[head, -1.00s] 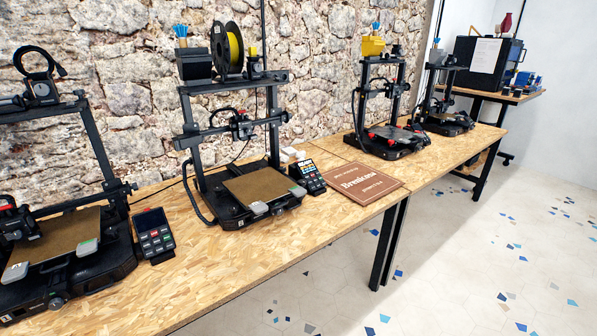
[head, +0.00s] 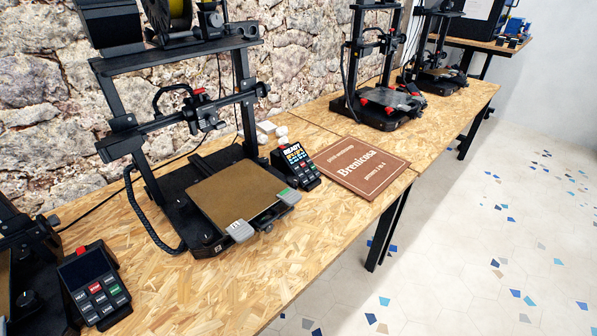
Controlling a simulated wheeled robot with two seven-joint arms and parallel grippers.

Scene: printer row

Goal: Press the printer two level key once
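A black printer (head: 110,62) with a brown bed plate (head: 235,194) stands in the middle left of the head view. A small label, possibly a 2, is on its front base. To its right stands a black control panel (head: 308,176) with a lit screen reading READY and rows of small keys, one of them red. The key labels are too small to read, so I cannot tell which is the level key. Neither of my grippers is in view.
Another panel (head: 82,277), with a dark screen, stands at the lower left beside a mostly cut-off printer. A brown sign (head: 375,181) lies right of the READY panel. Two more printers (head: 385,108) stand farther back. The wooden table (head: 300,230) is bare along its front.

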